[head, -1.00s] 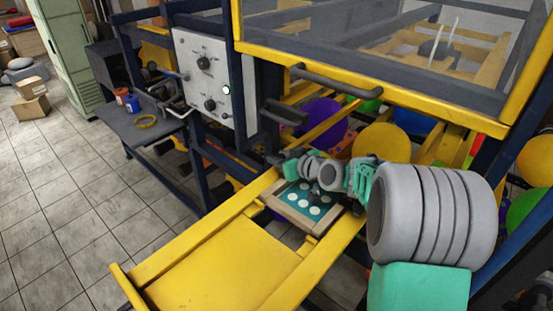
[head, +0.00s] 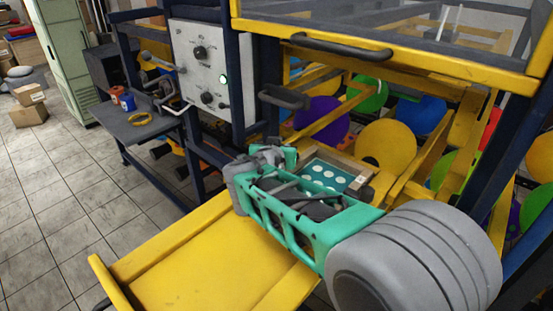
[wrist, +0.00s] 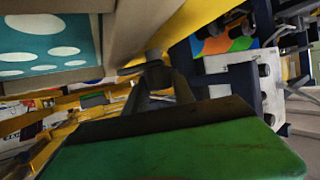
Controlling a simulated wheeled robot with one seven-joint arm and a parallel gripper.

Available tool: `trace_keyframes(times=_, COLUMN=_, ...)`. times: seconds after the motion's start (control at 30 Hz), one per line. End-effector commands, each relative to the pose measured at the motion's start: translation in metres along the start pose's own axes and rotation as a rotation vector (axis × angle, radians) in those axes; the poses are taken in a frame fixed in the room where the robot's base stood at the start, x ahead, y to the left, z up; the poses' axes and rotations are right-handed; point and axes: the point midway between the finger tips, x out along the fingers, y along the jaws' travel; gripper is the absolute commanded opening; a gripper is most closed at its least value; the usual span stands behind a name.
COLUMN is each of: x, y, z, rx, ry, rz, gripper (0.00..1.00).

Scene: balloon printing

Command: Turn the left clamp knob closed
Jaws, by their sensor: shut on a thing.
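The printing frame (head: 358,184) has a pale wooden border around a teal plate with white dots (head: 325,176). It sits on the yellow rails. My gripper (head: 268,158) is at the left side of this frame in the head view, and its jaws are shut on a small part there. That part is mostly hidden by the jaws and appears to be the left clamp knob. In the wrist view, a dark knob-like part (wrist: 157,75) shows just beyond the green surface, under the frame's edge. The dotted plate (wrist: 45,45) fills the upper left there.
The yellow platform (head: 225,262) lies open in front. A control panel (head: 203,70) with dials stands behind to the left. A black handle (head: 285,97) and the barred yellow guard (head: 400,58) are close above. Coloured balloons (head: 386,146) are behind the frame.

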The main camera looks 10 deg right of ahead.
Motion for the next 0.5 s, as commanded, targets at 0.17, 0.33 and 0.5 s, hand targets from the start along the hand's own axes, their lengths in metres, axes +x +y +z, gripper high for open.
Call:
trace_keyframes(times=0.17, x=0.002, y=-0.004, z=0.002, rx=0.064, ry=0.002, rz=0.151, gripper=0.0)
trace_keyframes(times=0.33, x=0.0, y=-0.003, z=-0.002, rx=0.125, ry=0.0, rz=0.303, gripper=0.0)
trace_keyframes(times=0.5, x=-0.002, y=-0.002, z=-0.008, rx=0.181, ry=0.0, rz=0.447, gripper=0.0)
